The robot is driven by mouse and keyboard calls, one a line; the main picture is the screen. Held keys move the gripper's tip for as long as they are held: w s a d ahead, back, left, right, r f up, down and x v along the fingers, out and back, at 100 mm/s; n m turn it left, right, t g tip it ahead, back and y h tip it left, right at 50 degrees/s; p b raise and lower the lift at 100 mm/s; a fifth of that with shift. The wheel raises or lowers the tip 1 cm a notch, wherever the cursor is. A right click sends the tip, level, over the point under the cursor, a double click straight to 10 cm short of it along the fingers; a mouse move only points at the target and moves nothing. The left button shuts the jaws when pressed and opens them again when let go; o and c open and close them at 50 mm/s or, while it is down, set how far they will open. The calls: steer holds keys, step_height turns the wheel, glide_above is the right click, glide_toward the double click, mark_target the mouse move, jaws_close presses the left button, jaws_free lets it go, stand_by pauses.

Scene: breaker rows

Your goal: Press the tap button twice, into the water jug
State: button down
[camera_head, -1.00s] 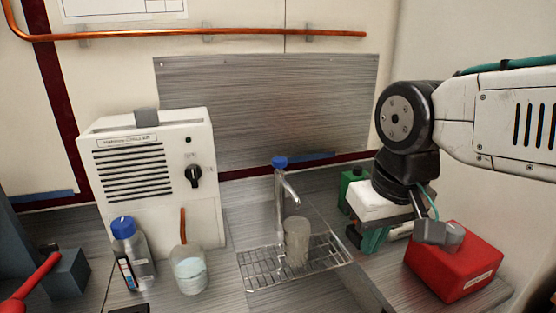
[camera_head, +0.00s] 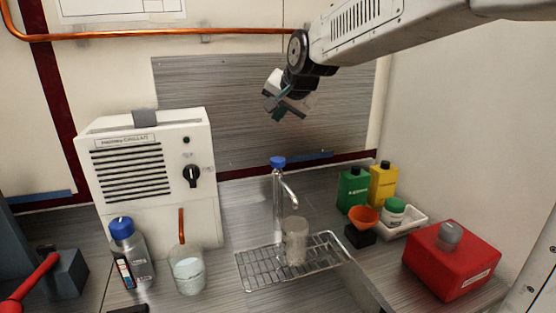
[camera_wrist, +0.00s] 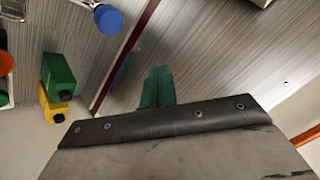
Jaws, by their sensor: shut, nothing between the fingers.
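The tap (camera_head: 279,200) is a chrome post with a curved spout and a blue button (camera_head: 278,162) on top. The blue button also shows at the top of the wrist view (camera_wrist: 108,18). A greyish translucent jug (camera_head: 295,243) stands upright on the wire rack, under the spout. My gripper (camera_head: 279,114) is raised above the tap, in front of the brushed-metal panel, apart from the button. Its green fingers are together and empty, and they also show in the wrist view (camera_wrist: 158,86).
Left of the rack (camera_head: 262,277) stand a beaker (camera_head: 188,273), a blue-capped bottle (camera_head: 133,262) and a white chiller unit (camera_head: 150,215). On the right are green (camera_head: 352,190) and yellow (camera_head: 383,185) bottles, an orange funnel (camera_head: 363,217) and a red box (camera_head: 453,265).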

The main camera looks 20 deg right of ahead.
mark_target(276, 158)
steer(key=shift+f, duration=0.15)
steer(key=shift+f, duration=4.3)
steer(key=shift+f, duration=0.1)
steer(key=shift+f, duration=0.3)
steer(key=shift+s+f, duration=0.1)
steer(key=shift+f, duration=0.85)
steer(key=shift+r, duration=1.35)
steer(key=shift+r, duration=0.1)
steer(key=shift+r, duration=2.45)
